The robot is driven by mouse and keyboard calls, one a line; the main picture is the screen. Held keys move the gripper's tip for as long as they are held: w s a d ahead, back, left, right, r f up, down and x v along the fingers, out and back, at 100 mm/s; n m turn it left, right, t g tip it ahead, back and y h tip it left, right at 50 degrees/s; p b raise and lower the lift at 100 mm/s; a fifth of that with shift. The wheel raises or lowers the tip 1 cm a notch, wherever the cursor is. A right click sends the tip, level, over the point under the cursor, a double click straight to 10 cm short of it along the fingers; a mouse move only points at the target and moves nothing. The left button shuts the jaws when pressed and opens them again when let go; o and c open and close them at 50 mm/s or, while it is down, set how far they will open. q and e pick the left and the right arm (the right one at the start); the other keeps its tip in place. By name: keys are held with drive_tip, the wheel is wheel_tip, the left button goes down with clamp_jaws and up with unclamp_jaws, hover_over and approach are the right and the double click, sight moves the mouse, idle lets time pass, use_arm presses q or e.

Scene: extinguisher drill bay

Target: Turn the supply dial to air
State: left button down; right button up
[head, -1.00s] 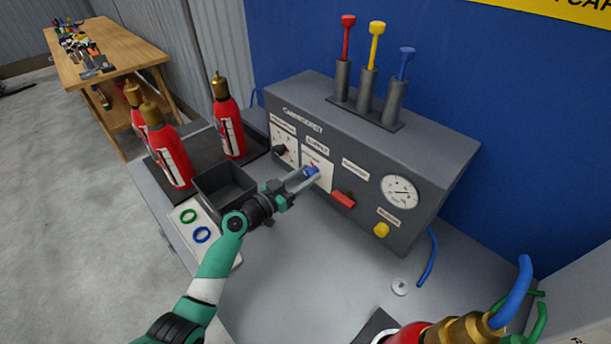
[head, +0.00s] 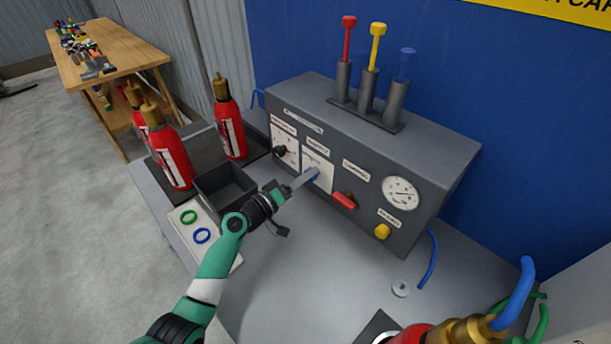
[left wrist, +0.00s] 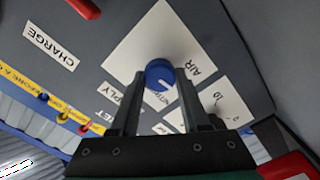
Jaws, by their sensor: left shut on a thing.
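The supply dial is a blue round knob (head: 313,174) on a white plate, under a small label on the front of the dark grey panel. It also shows in the left wrist view (left wrist: 159,74), with the word AIR to its right and a partly hidden word below it. My left gripper (head: 307,177) reaches the panel from the front left and is shut on the dial, one finger on each side of it in the left wrist view (left wrist: 162,78). The dial's exact pointing direction is hard to tell. My right gripper is not in view.
Left of the dial is a black selector knob (head: 280,151); right are a red lever (head: 343,201), a yellow knob (head: 382,231) and a gauge (head: 400,192). An open dark bin (head: 226,187) and red extinguishers (head: 171,157) stand left. The bench front is mostly clear.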

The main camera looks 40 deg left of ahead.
use_arm(q)
drive_tip(key=shift+n+p, duration=0.75)
drive_tip(key=shift+n, duration=3.05)
drive_tip(key=shift+f, duration=0.1)
drive_tip(key=shift+c, duration=1.9)
unclamp_jaws()
drive_tip(key=s+p, duration=0.3)
drive_tip(key=s, duration=0.8)
drive_tip(key=shift+s+a, duration=0.3)
drive_tip(key=shift+s, duration=0.05)
